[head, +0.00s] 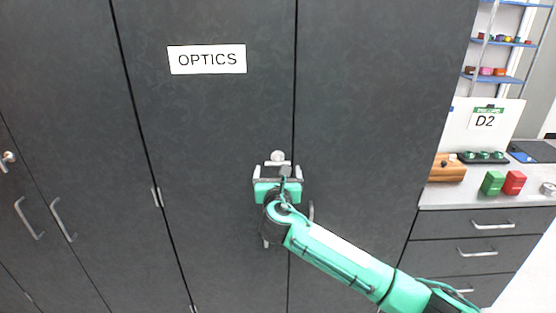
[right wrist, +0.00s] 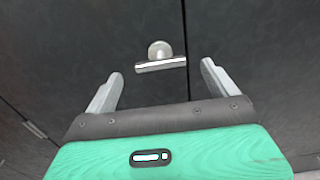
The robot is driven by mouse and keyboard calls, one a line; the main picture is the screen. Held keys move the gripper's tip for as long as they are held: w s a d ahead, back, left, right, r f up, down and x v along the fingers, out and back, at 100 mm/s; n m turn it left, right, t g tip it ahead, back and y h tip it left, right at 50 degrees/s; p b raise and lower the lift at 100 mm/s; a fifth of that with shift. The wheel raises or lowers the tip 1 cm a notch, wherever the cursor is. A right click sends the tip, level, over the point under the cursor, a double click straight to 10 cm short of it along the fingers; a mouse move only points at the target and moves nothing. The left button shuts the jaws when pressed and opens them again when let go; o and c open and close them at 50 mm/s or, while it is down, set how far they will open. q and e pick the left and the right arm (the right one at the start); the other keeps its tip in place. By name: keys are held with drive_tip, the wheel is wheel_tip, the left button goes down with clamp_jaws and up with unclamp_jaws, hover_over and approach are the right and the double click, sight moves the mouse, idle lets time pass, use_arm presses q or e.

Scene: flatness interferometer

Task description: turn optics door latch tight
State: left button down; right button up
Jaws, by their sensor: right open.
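The dark optics door (head: 210,130) carries a white OPTICS label (head: 207,59). Its latch (head: 278,157) is a small metal knob with a bar, near the door's right edge. In the right wrist view the latch (right wrist: 160,56) shows a round base and a nearly level bar. My right gripper (head: 278,168) is open in front of the latch. In the right wrist view the fingers (right wrist: 161,74) stand apart on either side below the bar, with nothing between them. Contact with the latch cannot be seen. My left gripper is out of view.
Another dark door (head: 365,90) adjoins on the right, across a narrow seam. Handles (head: 62,220) and a keyed lock (head: 8,157) are on the left doors. At right, a counter (head: 440,196) over drawers holds green and red blocks and a wooden block.

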sight(278, 164)
drive_tip(key=shift+w+p, duration=0.45)
drive_tip(key=shift+w, duration=2.4)
drive_tip(key=c, duration=1)
